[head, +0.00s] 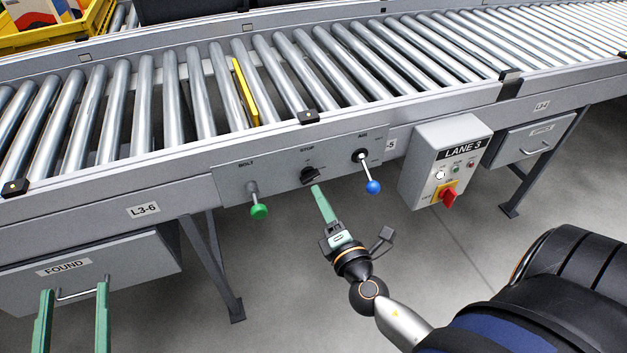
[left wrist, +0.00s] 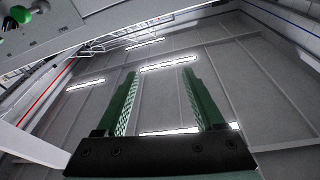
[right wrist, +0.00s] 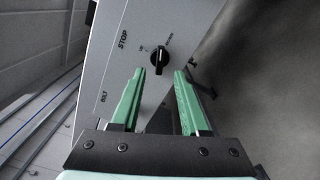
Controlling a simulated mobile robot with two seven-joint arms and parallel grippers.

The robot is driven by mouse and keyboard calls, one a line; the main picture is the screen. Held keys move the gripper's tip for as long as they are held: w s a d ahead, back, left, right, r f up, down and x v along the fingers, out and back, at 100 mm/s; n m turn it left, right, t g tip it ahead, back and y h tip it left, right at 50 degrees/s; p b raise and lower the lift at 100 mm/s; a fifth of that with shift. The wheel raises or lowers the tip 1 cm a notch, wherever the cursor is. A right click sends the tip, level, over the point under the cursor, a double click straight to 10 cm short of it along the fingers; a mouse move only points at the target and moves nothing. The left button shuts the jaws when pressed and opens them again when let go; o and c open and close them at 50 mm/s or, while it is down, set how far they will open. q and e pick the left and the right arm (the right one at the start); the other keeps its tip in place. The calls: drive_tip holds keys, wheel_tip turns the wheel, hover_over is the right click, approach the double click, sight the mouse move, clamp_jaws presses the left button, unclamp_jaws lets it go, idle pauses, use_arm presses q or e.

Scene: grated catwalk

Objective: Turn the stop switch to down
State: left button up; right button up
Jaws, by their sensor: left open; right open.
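The stop switch (head: 309,175) is a small black rotary knob under the word STOP on the grey panel (head: 275,190) at the conveyor's side. In the right wrist view the knob (right wrist: 159,62) shows just beyond and between the fingertips, its bar running roughly along the fingers. Its small position marks are too small to read. My right gripper (head: 315,188) is open, with its fingertips close in front of the knob; contact cannot be told. It also shows in the right wrist view (right wrist: 158,74). My left gripper (head: 75,291) is open and empty, far left, before the FOUND drawer.
A green-knobbed BOLT lever (head: 259,210) is left of the switch, a blue-knobbed lever (head: 373,186) right of it. The LANE 3 box (head: 446,160) with a red switch (head: 448,199) juts out further right. The FOUND drawer (head: 120,275) is at lower left.

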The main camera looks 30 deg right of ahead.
sight(312, 180)
drive_tip(key=x, duration=0.5)
drive_tip(key=shift+w+p, duration=0.2)
drive_tip(key=shift+p, duration=0.15)
use_arm(q)
wheel_tip(312, 180, down, 6)
drive_tip(key=shift+w+a+r+n+g+y, duration=0.15)
drive_tip(key=shift+n+g+y, duration=0.45)
drive_tip(key=shift+g+y, duration=0.3)
use_arm(e)
clamp_jaws()
